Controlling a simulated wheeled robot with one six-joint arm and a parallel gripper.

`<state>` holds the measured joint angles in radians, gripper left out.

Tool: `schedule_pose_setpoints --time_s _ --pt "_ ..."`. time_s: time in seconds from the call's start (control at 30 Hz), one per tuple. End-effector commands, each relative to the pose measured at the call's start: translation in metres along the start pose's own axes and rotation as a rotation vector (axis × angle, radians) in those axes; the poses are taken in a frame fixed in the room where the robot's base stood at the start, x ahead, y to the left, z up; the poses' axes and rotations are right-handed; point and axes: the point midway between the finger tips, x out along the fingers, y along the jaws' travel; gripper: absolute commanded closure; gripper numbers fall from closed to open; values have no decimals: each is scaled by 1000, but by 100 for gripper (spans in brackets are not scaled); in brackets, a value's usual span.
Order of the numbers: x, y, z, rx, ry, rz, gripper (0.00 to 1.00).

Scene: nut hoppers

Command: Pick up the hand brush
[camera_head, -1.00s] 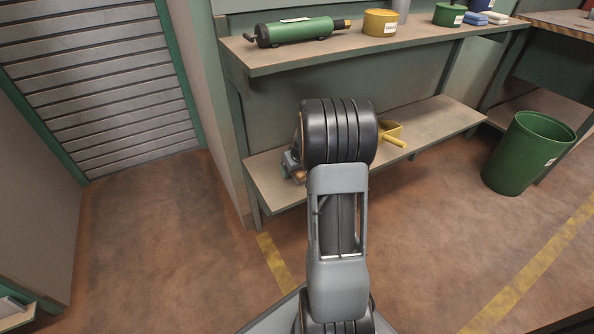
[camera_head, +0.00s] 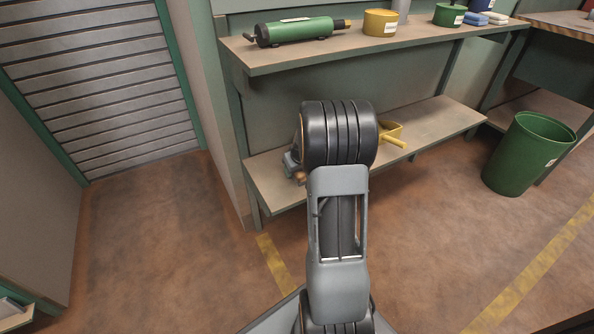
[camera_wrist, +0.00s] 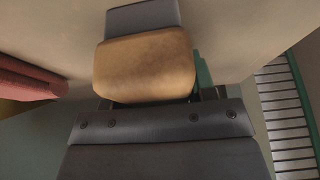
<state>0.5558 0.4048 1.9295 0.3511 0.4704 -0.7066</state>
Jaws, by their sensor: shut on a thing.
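The hand brush shows as a tan wooden block (camera_wrist: 145,66) in the wrist view, close in front of the dark gripper body. A small tan part of it (camera_head: 299,178) shows in the head view. My gripper (camera_head: 292,164) is at the left end of the lower shelf (camera_head: 265,180), shut on the brush. My own arm hides most of the gripper and brush in the head view. The bristles cannot be made out, and I cannot tell whether the brush touches the shelf.
A yellow scoop-like thing (camera_head: 394,137) lies on the lower shelf, right of my arm. The upper shelf (camera_head: 350,52) overhangs it, holding a green cylinder (camera_head: 295,32) and a yellow tub (camera_head: 380,22). A green bin (camera_head: 526,155) stands at right. Floor at left is clear.

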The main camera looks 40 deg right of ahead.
Motion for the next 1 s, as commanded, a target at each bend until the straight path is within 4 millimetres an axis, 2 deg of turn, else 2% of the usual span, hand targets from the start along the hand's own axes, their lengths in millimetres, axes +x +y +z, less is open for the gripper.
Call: schedule_pose_setpoints --time_s 0.03,0.13,0.47,0.7,1.0 --pt "0 0 0 0 0 0 73" --pt "0 0 0 0 0 0 81" --pt "-6 0 -2 0 0 0 81" --pt "-40 2 -16 1 3 1 81" --pt "-108 44 -10 4 4 4 81"
